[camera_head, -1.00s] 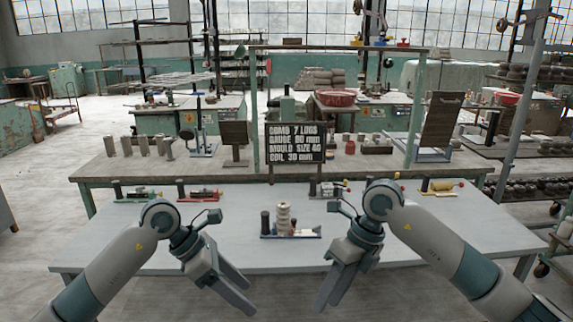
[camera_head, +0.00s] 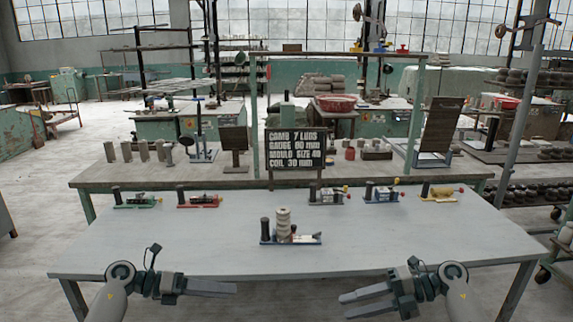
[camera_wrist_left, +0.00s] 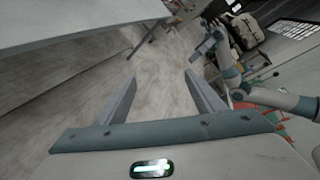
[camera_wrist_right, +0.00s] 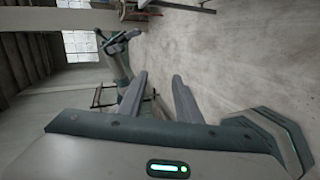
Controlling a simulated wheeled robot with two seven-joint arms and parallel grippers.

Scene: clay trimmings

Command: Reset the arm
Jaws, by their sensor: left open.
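My left gripper (camera_head: 234,289) is low at the front edge of the grey table (camera_head: 150,250), pointing right in the head view. It is empty, and its two fingers stand apart in the left wrist view (camera_wrist_left: 160,78). My right gripper (camera_head: 343,305) is in front of the table, pointing left, with its fingers apart. In the right wrist view (camera_wrist_right: 160,76) nothing is between its fingers. Both grippers are apart from each other and from the objects on the table.
A tool stand with stacked pale discs (camera_head: 283,225) is mid-table. Several coloured tool stands line the back edge, including a green one (camera_head: 137,202) and a yellow one (camera_head: 441,194). A black sign (camera_head: 296,149) stands behind them. The table front is clear.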

